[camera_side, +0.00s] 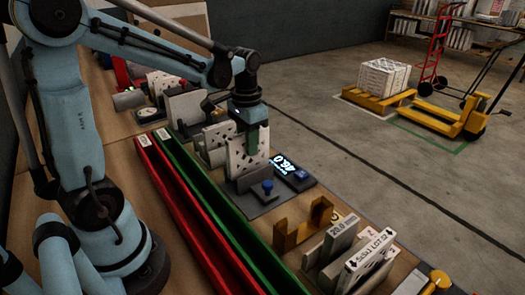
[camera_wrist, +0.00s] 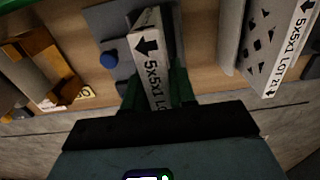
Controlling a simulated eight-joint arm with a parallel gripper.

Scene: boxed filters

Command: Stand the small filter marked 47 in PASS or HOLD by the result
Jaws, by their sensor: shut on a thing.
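My gripper (camera_side: 251,138) has green fingers and is shut on a white filter (camera_side: 240,160) with dark holes in its face. The filter stands upright at the grey test fixture (camera_side: 268,203); whether it touches the base I cannot tell. In the wrist view the filter's edge (camera_wrist: 150,62) lies between the fingers (camera_wrist: 156,95) and reads 5x5x1 LO with a black arrow; the lot number is covered. The fixture's display (camera_side: 286,166) glows with digits like 46.0. A red trough (camera_side: 185,215) and a green trough (camera_side: 205,190) run alongside; their small end labels are unreadable.
Several filters stand in a rack at the near right, one edge marked LOT C7 (camera_side: 370,250). An orange-brown bracket (camera_side: 303,222) stands between the rack and the fixture. A blue knob (camera_side: 267,187) rises from the fixture. More parts crowd behind my gripper. Both troughs look empty where visible.

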